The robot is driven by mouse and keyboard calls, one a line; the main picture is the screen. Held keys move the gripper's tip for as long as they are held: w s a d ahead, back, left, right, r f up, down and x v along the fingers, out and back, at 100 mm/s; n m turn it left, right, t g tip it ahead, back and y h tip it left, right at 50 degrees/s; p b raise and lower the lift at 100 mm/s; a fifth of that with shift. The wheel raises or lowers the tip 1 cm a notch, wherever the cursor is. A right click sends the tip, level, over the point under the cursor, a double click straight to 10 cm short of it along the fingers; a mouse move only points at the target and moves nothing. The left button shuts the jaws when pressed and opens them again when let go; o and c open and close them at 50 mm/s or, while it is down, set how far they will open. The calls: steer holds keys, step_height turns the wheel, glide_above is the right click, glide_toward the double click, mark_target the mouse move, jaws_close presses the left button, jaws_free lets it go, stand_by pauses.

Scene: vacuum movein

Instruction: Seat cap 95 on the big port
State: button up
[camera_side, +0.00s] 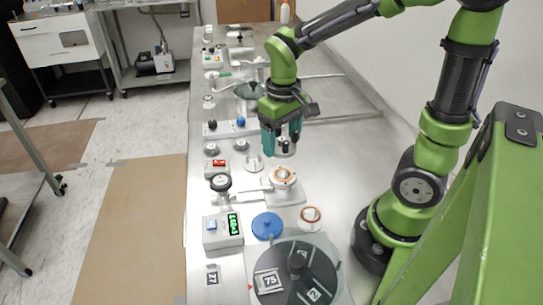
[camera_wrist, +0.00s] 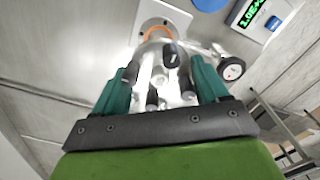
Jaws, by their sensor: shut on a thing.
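My gripper (camera_side: 283,150) has teal fingers and points down. It is shut on a metal cap (camera_wrist: 160,78) with several posts and black knobs on top. No number can be read on the cap. The cap also shows between the fingertips in the side view (camera_side: 285,146). Below it is the port with an orange ring (camera_side: 283,175), on a pale square base. The cap hangs above this port, apparently apart from it. In the wrist view the cap hides most of the port, and only part of its orange ring (camera_wrist: 157,31) shows.
Near the port stand a black-rimmed gauge (camera_side: 221,183), a box with a green display (camera_side: 222,230), a blue disc (camera_side: 267,225) and another orange-ringed part (camera_side: 310,215). A dark round plate (camera_side: 318,262) lies in front. Several small fittings line the bench's left side. The bench right of the port is clear.

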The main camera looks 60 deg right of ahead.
steer(key=shift+s+f+m, duration=0.3)
steer(key=shift+f, duration=3)
steer(key=shift+f, duration=0.55)
steer(key=o, duration=1.1)
steer(key=shift+o, duration=0.2)
step_height(320, 180, up, 17)
steer(key=shift+w, duration=0.1)
